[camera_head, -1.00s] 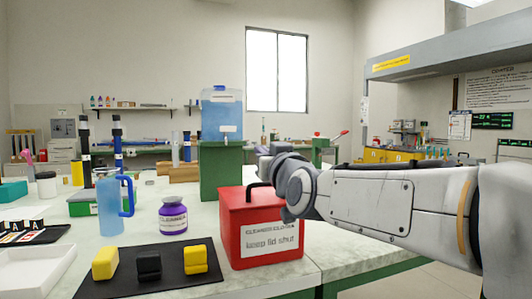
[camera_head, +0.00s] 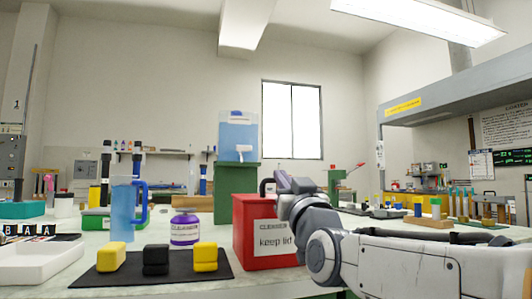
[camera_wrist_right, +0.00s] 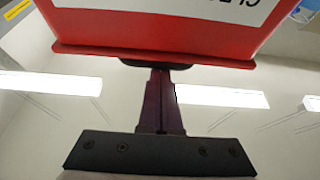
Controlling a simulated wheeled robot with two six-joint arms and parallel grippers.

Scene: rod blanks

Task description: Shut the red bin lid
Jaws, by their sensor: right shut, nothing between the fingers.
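My arm hides the bin's right side. In the right wrist view the bin (camera_wrist_right: 150,25) looks upside down; the shut fingers (camera_wrist_right: 160,72) point at the dark handle (camera_wrist_right: 155,64) at the lid edge. Whether they touch is unclear. My left gripper is out of view.
A dark mat (camera_head: 130,277) with two yellow blocks and a black one lies left of the bin. A purple-labelled jar (camera_head: 185,229) and a blue jug (camera_head: 122,210) stand behind it. A green stand (camera_head: 236,192) with a blue tank is behind the bin.

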